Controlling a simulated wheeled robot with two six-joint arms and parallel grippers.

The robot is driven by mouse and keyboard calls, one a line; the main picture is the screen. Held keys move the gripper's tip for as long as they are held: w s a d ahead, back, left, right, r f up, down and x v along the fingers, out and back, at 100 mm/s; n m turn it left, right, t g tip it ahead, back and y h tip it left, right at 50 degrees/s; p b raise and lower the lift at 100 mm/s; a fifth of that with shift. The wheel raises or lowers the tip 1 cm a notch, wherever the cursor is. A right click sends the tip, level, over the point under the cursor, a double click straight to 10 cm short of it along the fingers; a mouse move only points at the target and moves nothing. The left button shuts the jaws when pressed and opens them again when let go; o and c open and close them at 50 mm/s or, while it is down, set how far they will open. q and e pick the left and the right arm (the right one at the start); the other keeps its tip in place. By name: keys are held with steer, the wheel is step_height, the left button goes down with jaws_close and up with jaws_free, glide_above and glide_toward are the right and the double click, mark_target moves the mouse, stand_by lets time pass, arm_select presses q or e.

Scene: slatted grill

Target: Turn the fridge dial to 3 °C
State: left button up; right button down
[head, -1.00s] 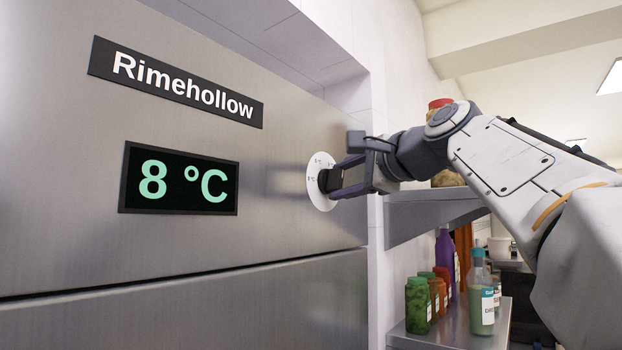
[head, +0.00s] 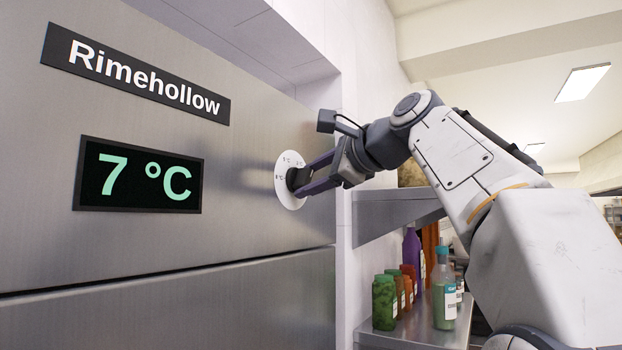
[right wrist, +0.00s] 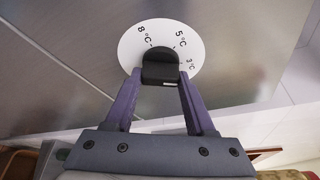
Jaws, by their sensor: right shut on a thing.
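The steel fridge (head: 240,150) has a round white dial plate (head: 287,160) with a black knob (head: 293,178) on its front. The fridge's display (head: 138,176) reads 7 °C in green. In the right wrist view the dial plate (right wrist: 187,40) carries the marks 8 °C, 5 °C and 3 °C, from left to right. My right gripper (head: 305,178) is shut on the black knob, which also shows in the right wrist view (right wrist: 160,68) between the two fingertips. My left gripper is not in view.
A shelf unit (head: 395,212) stands right of the fridge, close below my right arm. Its lower shelf holds a green jar (head: 384,302), a green bottle (head: 444,290) and other bottles. A black Rimehollow sign (head: 135,80) is above the display.

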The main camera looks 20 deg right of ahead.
steer(key=shift+c, duration=1.2)
jaws_free()
steer(key=b+v, duration=0.2)
steer(key=v, duration=0.8)
steer(key=shift+s, duration=0.25)
steer(key=shift+d, duration=0.1)
